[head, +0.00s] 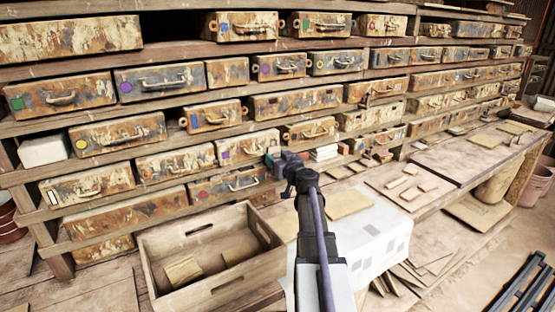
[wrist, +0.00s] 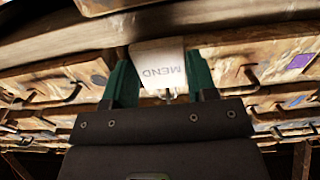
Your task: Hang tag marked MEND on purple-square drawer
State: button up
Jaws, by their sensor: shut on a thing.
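My gripper (head: 282,163) is in front of the drawer wall, low and right of centre in the head view. In the wrist view its two green fingers (wrist: 160,82) are closed on a white tag (wrist: 158,62), whose word MEND reads upside down. I cannot make out the tag in the head view. A purple square (wrist: 301,60) marks a worn drawer (wrist: 275,62) at the upper right of the wrist view, apart from the tag. It seems to be the purple-marked drawer (head: 250,143) just left of my gripper in the head view, but the mark's shape is too small to be sure.
Other drawers carry coloured marks, such as a bluish-purple one (head: 125,87) at upper left. Drawer handles and shelf boards stick out near my gripper. A wooden crate (head: 160,268) stands below left. A bench (head: 440,160) with tiles lies to the right.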

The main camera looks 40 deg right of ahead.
jog(key=o, duration=0.7)
jog(key=shift+o, duration=0.2)
